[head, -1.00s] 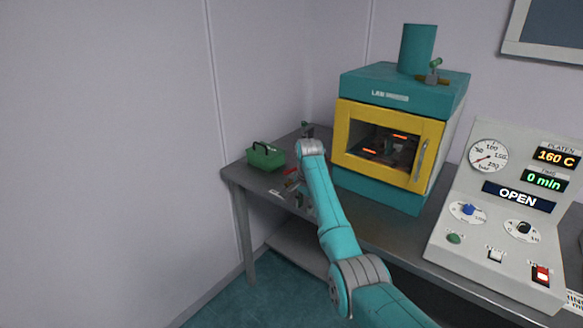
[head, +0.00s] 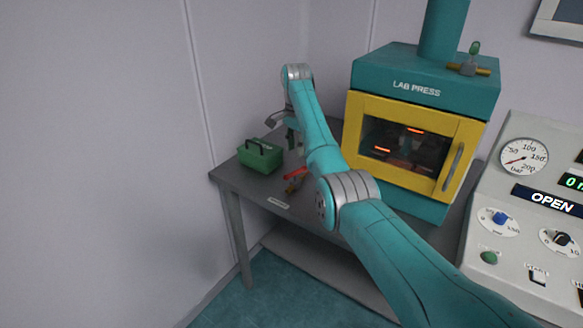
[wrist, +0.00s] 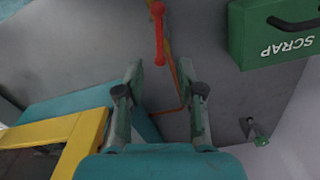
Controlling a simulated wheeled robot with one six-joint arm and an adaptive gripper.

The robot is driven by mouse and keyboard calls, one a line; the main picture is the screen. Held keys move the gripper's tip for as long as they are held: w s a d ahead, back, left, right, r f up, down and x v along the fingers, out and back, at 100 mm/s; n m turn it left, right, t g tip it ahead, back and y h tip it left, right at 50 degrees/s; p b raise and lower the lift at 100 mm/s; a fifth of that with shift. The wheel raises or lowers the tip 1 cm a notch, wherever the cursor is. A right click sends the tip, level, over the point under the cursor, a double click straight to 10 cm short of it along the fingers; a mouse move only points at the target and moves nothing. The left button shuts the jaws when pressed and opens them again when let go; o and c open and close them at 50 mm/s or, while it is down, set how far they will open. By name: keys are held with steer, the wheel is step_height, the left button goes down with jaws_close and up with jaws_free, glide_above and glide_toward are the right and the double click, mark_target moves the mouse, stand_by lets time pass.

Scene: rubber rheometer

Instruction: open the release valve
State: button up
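A brass valve (head: 470,68) with an upright green handle sits on top of the teal lab press (head: 425,75). I cannot tell for certain that it is the release valve. My gripper (wrist: 160,90) is open and empty in the wrist view, its two fingers apart above the grey bench. In the head view my gripper is partly hidden behind my arm, left of the press and well away from the brass valve. A small green-handled fitting (wrist: 257,132) shows right of the fingers in the wrist view; what it is remains unclear.
A green scrap box (head: 260,156) stands at the bench's left end. A red-handled tool (head: 295,173) lies beside it and also shows in the wrist view (wrist: 158,35). The press's yellow door (head: 410,140) is shut. A control panel (head: 530,225) reads OPEN at right.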

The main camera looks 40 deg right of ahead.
mark_target(295, 171)
step_height(295, 171, down, 10)
steer(key=shift+f, duration=0.15)
stand_by(0.3)
jaws_close()
